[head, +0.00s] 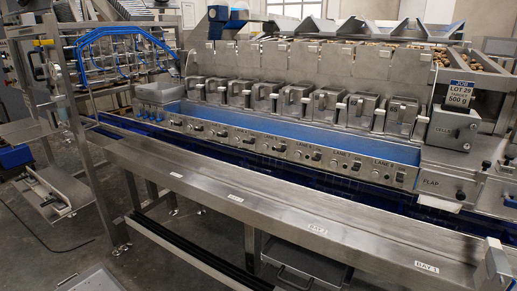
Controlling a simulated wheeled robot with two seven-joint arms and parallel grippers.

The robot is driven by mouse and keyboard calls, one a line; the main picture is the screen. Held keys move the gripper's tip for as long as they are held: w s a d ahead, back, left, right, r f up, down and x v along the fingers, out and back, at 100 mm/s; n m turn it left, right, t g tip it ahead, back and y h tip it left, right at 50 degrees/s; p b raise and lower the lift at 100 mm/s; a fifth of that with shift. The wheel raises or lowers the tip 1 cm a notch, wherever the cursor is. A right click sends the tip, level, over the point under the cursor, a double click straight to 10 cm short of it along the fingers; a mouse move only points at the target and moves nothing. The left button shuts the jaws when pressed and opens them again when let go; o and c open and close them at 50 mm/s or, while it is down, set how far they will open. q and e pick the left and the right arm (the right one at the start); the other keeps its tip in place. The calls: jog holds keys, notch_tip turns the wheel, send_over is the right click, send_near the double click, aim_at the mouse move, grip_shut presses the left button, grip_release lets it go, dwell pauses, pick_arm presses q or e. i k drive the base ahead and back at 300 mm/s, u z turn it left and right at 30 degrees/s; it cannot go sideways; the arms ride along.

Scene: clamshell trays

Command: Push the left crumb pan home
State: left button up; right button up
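A dark grey metal pan (306,262) with a bar handle on its front shows below the steel bench, at the bottom centre of the head view. It juts out from under the bench's front edge. Its lower part is cut off by the picture's bottom edge, and its back is hidden under the bench. It is the only crumb pan I can make out, and I cannot tell whether it is the left one. Neither of my grippers shows in this view.
The long steel bench (290,218) carries bay labels and has a bare top. Behind it stands a machine with a row of steel hoppers (322,104) and a blue trough (300,135). A steel frame (92,150) stands at left. Floor (150,262) shows at lower left.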

aim_at(328, 273)
jog(key=u, duration=0.5)
jog(key=k, duration=1.05)
jog(key=z, duration=0.95)
jog(key=i, duration=0.95)
jog(key=z, duration=0.55)
